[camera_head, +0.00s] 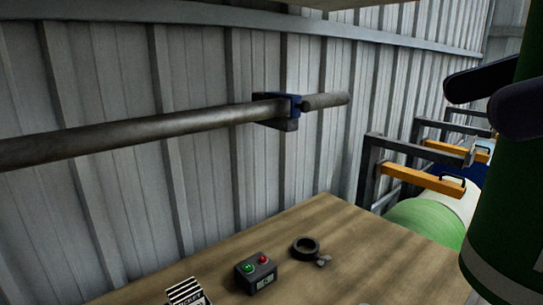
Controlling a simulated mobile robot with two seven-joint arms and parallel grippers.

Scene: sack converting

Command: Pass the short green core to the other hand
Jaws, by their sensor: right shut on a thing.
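The green core (505,200) is a large dark-green cylinder close to the camera at the right edge, with a pale band near its lower end. It is roughly upright, and its top and right side are cut off by the frame. My right gripper (482,99) shows as two dark rounded fingers at the upper right, one passing behind the core and one in front of it. It is shut on the core. My left gripper is not in view.
A wooden table (215,262) holds a small control box (257,273) with green and red buttons, a black ring (305,248), grey bits (324,261) and a striped label item (187,293). A grey bar (140,131) crosses the wall. Behind right stand a frame with orange bars (422,179) and a green-white roll (425,220).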

